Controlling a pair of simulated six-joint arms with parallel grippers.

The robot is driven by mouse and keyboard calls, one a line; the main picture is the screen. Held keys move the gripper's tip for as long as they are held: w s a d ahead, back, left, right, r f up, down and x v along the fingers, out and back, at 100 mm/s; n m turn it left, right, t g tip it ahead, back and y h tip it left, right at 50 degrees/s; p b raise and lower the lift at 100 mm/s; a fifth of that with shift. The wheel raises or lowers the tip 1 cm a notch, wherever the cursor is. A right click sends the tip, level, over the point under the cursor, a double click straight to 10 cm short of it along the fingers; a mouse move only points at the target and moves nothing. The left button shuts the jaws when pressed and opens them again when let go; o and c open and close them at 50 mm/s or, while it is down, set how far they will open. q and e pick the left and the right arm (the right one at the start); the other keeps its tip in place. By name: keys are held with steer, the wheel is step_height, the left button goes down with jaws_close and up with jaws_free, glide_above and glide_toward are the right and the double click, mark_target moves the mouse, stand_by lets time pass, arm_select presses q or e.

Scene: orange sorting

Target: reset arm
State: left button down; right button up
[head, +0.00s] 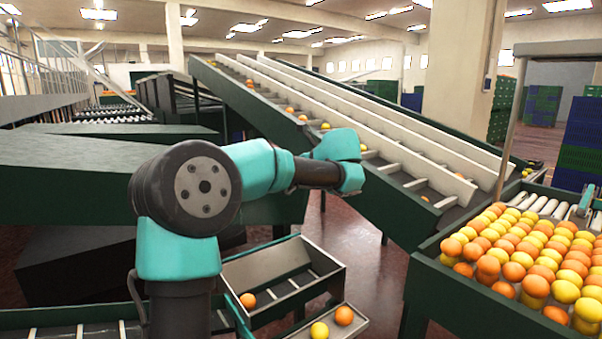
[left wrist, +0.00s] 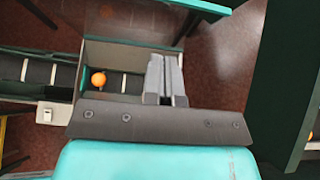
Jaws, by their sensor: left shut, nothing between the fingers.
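My left arm rises in the lower middle of the head view and reaches right; its gripper fingers cannot be made out there. In the left wrist view my left gripper (left wrist: 166,60) is shut and empty, with its fingers together. An orange (head: 248,300) lies in a metal tray (head: 333,270); an orange also shows in the left wrist view (left wrist: 98,79), left of the fingers. My right gripper is not in view.
A large green-sided bin (head: 430,287) full of orange and yellow fruit stands at the right. A sloped conveyor (head: 400,178) carrying scattered fruit crosses behind my arm. A low conveyor (head: 75,330) runs at the lower left. Bare reddish floor (head: 365,240) shows between the tray and the bin.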

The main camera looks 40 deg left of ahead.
arm_select(q)
steer(key=w+d+f+n+h, duration=0.15)
steer(key=d+f+h, duration=0.35)
steer(key=f, duration=0.8)
steer(key=d+f+n+h, duration=0.2)
steer(key=d+f, duration=0.5)
steer(key=f, duration=0.6)
steer(key=w+d+f+n+h, duration=0.15)
steer(key=d+f+h, duration=0.25)
steer(key=d+f, duration=0.55)
steer(key=s+d+f+n+h, duration=0.1)
steer(key=s+d+f+n, duration=0.25)
steer(key=f, duration=0.25)
steer(key=s+d+f+n+g+h, duration=0.1)
steer(key=s+d+f+n+h, duration=0.1)
steer(key=s+f, duration=0.35)
steer(key=s+d+f+n+h, duration=0.1)
steer(key=s+d+f+n, duration=0.2)
steer(key=f, duration=0.5)
steer(key=s+d+f+n, duration=0.1)
steer(key=s+f+n, duration=0.2)
steer(key=s, duration=0.3)
steer(key=s+d+f+n, duration=0.2)
steer(key=s+f+n, duration=0.2)
steer(key=s+n, duration=0.1)
steer(key=shift+s+d+f, duration=0.2)
steer(key=shift+s+f, duration=0.1)
steer(key=shift+s, duration=0.6)
steer(key=shift+a+n, duration=0.1)
steer(key=shift+n, duration=0.15)
